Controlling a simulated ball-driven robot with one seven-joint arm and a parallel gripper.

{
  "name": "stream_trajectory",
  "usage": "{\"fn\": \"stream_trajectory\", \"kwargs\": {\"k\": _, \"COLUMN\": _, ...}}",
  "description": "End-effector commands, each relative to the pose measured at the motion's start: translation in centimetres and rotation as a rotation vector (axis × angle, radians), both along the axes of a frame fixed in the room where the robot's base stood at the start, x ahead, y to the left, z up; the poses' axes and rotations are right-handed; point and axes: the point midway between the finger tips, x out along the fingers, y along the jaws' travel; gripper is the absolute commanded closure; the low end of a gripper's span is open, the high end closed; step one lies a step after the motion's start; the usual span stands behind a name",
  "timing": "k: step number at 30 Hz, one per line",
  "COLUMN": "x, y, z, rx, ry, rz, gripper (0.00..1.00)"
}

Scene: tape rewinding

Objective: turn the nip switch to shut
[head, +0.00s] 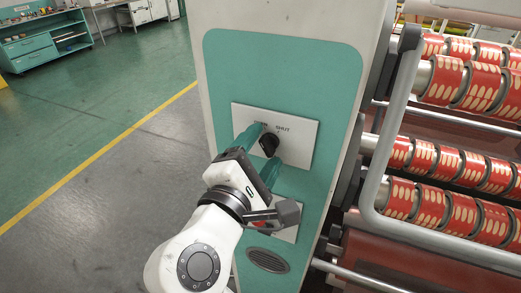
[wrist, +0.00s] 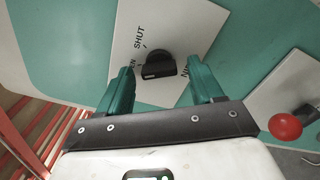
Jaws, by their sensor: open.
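The nip switch (head: 269,144) is a black knob on a white plate (head: 304,148) fixed to the machine's teal panel. The label SHUT shows just above it. In the wrist view the nip switch (wrist: 159,66) sits between and a little beyond the fingertips. My gripper (head: 263,144) has two teal fingers, which are open on either side of the knob. In the wrist view my gripper (wrist: 161,76) shows gaps between the knob and both fingers. The knob's exact pointing direction is hard to tell, and a finger partly hides another label.
A second white plate with a red button (wrist: 285,126) is at the right in the wrist view. A grey tubular guard (head: 390,130) and rollers with red tape rolls (head: 410,153) stand right of the panel. The floor (head: 120,120) at left is clear.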

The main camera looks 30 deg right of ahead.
Motion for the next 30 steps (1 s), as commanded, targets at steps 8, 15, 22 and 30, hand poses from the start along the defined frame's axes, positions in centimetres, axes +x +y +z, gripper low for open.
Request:
{"fn": "stream_trajectory", "kwargs": {"k": 8, "x": -0.01, "y": 0.03, "z": -0.01, "rx": 0.0, "ry": 0.0, "rz": 0.0, "gripper": 0.47}}
{"fn": "stream_trajectory", "kwargs": {"k": 15, "x": -0.02, "y": 0.05, "z": -0.01, "rx": 0.0, "ry": 0.0, "rz": 0.0, "gripper": 0.7}}
{"fn": "stream_trajectory", "kwargs": {"k": 22, "x": -0.03, "y": 0.04, "z": -0.02, "rx": 0.001, "ry": 0.001, "rz": 0.0, "gripper": 0.9}}
{"fn": "stream_trajectory", "kwargs": {"k": 30, "x": -0.03, "y": 0.04, "z": -0.07, "rx": 0.022, "ry": -0.029, "rz": 0.0, "gripper": 0.9}}
